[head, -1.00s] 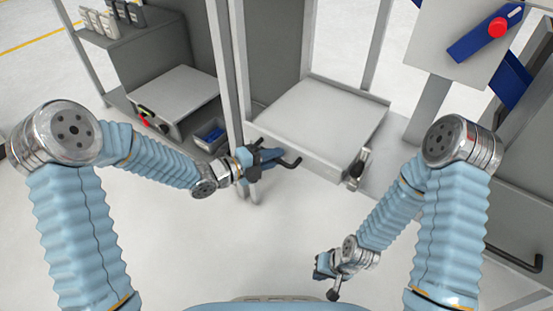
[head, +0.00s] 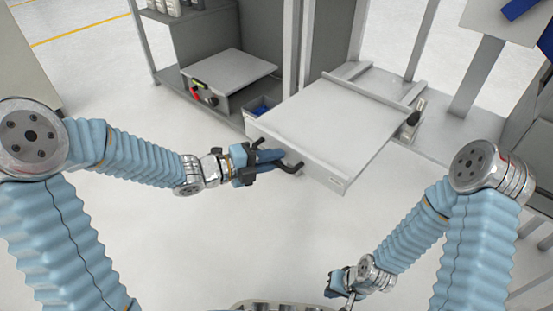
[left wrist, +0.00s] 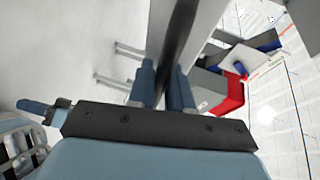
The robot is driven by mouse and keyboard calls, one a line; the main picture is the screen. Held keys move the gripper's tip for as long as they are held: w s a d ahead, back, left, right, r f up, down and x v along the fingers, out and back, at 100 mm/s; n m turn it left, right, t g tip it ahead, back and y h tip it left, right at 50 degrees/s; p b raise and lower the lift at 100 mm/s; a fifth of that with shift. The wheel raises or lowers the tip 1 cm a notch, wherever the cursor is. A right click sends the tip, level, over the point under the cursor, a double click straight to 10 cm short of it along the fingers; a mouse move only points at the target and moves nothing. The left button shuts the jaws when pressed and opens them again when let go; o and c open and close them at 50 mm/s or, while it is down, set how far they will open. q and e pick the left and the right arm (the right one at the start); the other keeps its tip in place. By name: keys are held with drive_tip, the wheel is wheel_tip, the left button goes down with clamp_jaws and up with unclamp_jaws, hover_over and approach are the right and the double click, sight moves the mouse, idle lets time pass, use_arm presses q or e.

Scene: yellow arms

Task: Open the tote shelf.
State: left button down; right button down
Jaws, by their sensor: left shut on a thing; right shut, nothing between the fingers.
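The tote shelf (head: 330,115) is a flat light grey panel, slid out of its grey frame towards me in the head view. Its black handle (head: 290,167) sticks out from the front left edge. My left gripper (head: 268,160) is shut on this handle. In the left wrist view the dark handle bar (left wrist: 180,35) runs between the two blue fingers (left wrist: 165,88). My right gripper (head: 345,288) is shut and empty, low in the head view, away from the shelf.
A second grey panel unit (head: 228,72) with red and black knobs stands at the back left. A blue bin (head: 262,106) sits beside the shelf. A black-tipped fitting (head: 413,117) is on the shelf frame's right side. The floor (head: 200,235) in front is clear.

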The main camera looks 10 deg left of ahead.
use_arm(q)
drive_tip(key=shift+s+a, duration=0.3)
drive_tip(key=shift+s, duration=0.15)
drive_tip(key=c, duration=1.4)
unclamp_jaws()
drive_tip(key=p+v, duration=0.2)
drive_tip(key=v, duration=1.1)
drive_tip(key=shift+s+a, duration=0.2)
drive_tip(key=shift+a, duration=0.15)
